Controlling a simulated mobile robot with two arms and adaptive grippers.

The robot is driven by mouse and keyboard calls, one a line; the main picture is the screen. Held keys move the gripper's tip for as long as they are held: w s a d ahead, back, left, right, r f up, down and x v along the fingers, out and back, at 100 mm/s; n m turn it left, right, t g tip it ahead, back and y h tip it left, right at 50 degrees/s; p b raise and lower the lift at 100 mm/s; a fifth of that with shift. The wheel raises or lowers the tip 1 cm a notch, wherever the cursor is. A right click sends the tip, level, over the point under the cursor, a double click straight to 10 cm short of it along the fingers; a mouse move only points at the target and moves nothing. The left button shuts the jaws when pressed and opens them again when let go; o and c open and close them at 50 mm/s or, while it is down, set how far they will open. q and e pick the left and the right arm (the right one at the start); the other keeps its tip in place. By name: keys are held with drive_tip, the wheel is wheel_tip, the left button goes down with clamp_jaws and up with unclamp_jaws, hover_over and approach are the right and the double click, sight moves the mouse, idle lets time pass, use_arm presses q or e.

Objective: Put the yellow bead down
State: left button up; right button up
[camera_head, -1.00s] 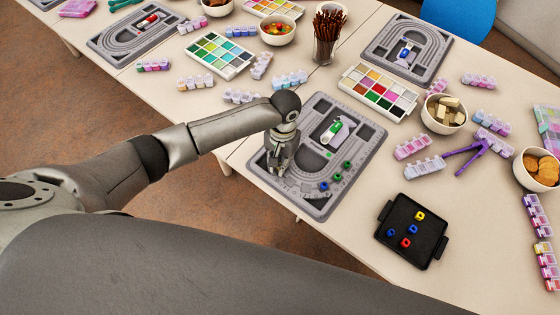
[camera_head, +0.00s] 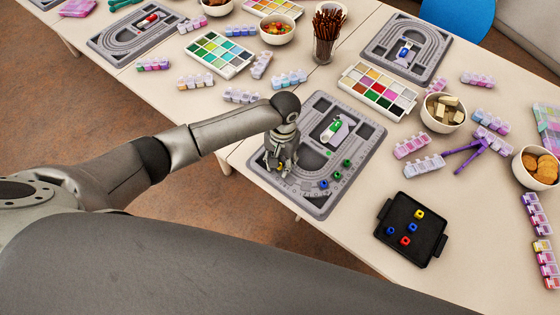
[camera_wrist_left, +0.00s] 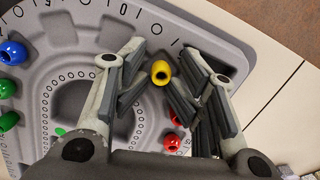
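The grey bead board (camera_head: 318,209) lies near the table's front edge. My left gripper (camera_head: 280,168) is over its left front corner, open. In the left wrist view the yellow bead (camera_wrist_left: 160,72) sits on the board's outer curved track between the spread fingers (camera_wrist_left: 158,90), close to the right one and clear of the left one. In the head view the yellow bead (camera_head: 280,167) is a small spot among the fingers. A blue bead (camera_head: 323,185) and two green beads (camera_head: 337,176) lie farther right along the track. My right gripper is out of view.
A black tray (camera_head: 431,252) with a yellow, a red and two blue beads stands at the right. A paint-like colour box (camera_head: 379,91), a cup of brown sticks (camera_head: 325,48) and several bowls stand behind. Bare table lies between board and tray.

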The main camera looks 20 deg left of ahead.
sight(282, 163)
use_arm(q)
drive_tip(key=shift+s+a+f, duration=0.1)
drive_tip(key=shift+s+f, duration=0.15)
drive_tip(key=shift+s, duration=0.05)
wheel_tip(282, 163, up, 13)
drive_tip(key=w, duration=0.2)
drive_tip(key=shift+r, duration=0.2)
drive_tip(key=shift+d, duration=0.2)
idle(1.5)
